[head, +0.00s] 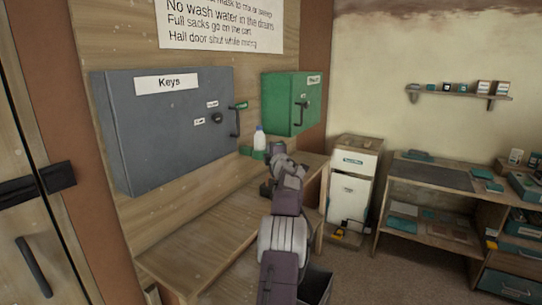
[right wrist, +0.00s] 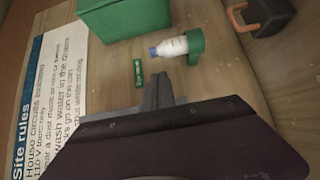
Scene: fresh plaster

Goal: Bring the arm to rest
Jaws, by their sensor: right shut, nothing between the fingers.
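My right arm rises from the bottom centre of the head view, over the wooden bench. My right gripper (head: 274,152) is at its far end, in front of the wooden wall board and just below the white bottle (head: 259,138) in the picture. In the right wrist view the fingers (right wrist: 158,82) are together with nothing between them. They point at the board, near a small green label (right wrist: 138,73). The bottle (right wrist: 172,47) has a blue cap and sits in a green holder (right wrist: 195,46). My left gripper is not in view.
A grey cabinet marked Keys (head: 170,125) and a green box (head: 291,102) hang on the board, both closed. The wooden bench (head: 195,250) lies below. A white unit (head: 352,185) and a desk (head: 432,178) stand to the right. Open floor (head: 390,275) shows at lower right.

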